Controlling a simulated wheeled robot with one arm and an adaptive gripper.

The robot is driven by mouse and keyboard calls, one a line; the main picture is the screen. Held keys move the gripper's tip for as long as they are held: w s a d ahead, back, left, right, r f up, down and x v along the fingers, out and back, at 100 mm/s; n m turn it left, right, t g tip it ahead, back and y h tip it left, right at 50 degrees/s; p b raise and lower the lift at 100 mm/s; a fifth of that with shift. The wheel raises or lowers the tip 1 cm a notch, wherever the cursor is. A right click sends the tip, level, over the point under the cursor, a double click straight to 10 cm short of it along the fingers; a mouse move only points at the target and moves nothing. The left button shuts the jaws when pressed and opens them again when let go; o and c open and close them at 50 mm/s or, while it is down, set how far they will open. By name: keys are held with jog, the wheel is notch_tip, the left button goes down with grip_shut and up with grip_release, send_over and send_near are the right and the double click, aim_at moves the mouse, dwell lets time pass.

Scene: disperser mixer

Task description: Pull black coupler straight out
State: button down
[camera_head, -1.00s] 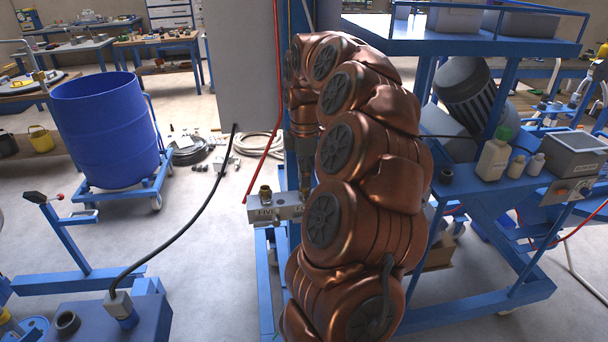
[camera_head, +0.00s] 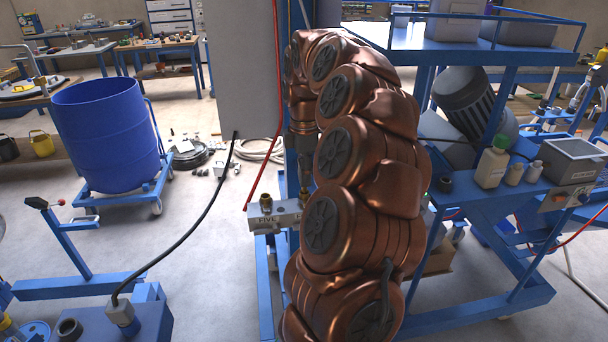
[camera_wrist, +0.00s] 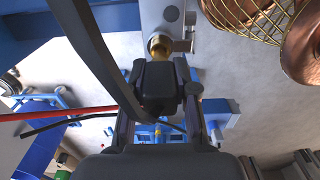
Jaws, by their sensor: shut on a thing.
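In the wrist view my gripper (camera_wrist: 158,110) is shut on the black coupler (camera_wrist: 156,80), a dark blocky piece between its fingers. A brass fitting (camera_wrist: 160,44) with a round open mouth shows just beyond the coupler on a grey metal block (camera_wrist: 175,14). I cannot tell whether coupler and fitting touch. In the head view the block (camera_head: 285,216), marked FIVE, carries an upright brass fitting (camera_head: 266,201) at its left. There my copper-coloured arm hides most of the area around the gripper, and the coupler cannot be made out.
A dark hose or strap (camera_wrist: 98,55) crosses the wrist view close to the coupler. A red hose (camera_head: 275,120) hangs beside the grey cabinet (camera_head: 240,65). A blue drum (camera_head: 105,135) stands left; a blue bench with bottles (camera_head: 491,165) stands right.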

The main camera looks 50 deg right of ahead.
jog(key=shift+r+p, duration=0.75)
jog(key=shift+r, duration=0.75)
jog(key=shift+r+p, duration=1.1)
jog(key=shift+r, duration=0.95)
